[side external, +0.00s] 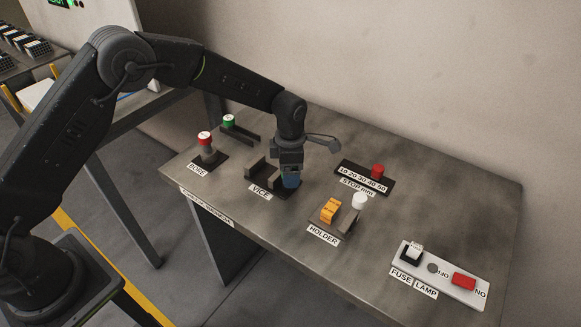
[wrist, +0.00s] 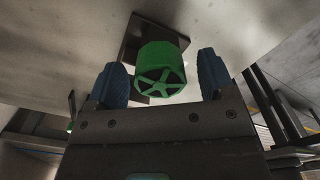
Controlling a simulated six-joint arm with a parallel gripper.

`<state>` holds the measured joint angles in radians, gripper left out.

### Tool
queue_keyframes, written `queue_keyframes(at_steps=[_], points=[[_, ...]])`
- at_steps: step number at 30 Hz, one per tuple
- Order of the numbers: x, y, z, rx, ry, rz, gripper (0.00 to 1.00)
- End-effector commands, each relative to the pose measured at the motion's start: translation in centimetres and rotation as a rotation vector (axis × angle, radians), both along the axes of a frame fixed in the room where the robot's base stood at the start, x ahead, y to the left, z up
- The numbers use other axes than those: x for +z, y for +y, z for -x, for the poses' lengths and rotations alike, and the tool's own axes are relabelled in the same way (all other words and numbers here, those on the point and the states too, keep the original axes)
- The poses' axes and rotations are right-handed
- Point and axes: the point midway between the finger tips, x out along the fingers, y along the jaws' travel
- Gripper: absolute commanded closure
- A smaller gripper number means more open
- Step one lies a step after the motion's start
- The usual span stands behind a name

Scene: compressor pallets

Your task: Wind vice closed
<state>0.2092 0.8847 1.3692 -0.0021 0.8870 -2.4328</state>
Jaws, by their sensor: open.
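The vice (side external: 256,167) is a dark block with two upright jaws and a gap between them, behind the VICE label on the bench. My gripper (side external: 290,181) is low at the right end of the vice, pointing down, with blue fingertips. In the wrist view a green spoked handwheel (wrist: 160,72) sits between the two blue fingertips of my gripper (wrist: 161,80). The fingers are apart, one on each side of the wheel, and I cannot tell whether either touches it. In the side view the gripper hides this wheel.
On the bench (side external: 440,190), a red-topped post (side external: 205,139) and a green-topped knob (side external: 228,121) stand left. The red stop slider (side external: 377,171), orange holder block (side external: 331,210) and white knob (side external: 360,200) stand right. The fuse and lamp panel (side external: 440,275) lies front right.

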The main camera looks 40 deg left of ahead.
Motion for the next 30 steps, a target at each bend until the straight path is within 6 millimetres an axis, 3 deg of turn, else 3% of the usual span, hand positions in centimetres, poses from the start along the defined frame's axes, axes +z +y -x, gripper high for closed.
queue_keyframes(at_steps=[4,19,30], points=[[0.02,0.0,0.0,0.0,0.0,0.0,0.26],[0.06,-0.01,-0.01,0.0,0.0,0.0,0.73],[0.07,-0.01,0.0,-0.068,0.0,-0.001,0.73]])
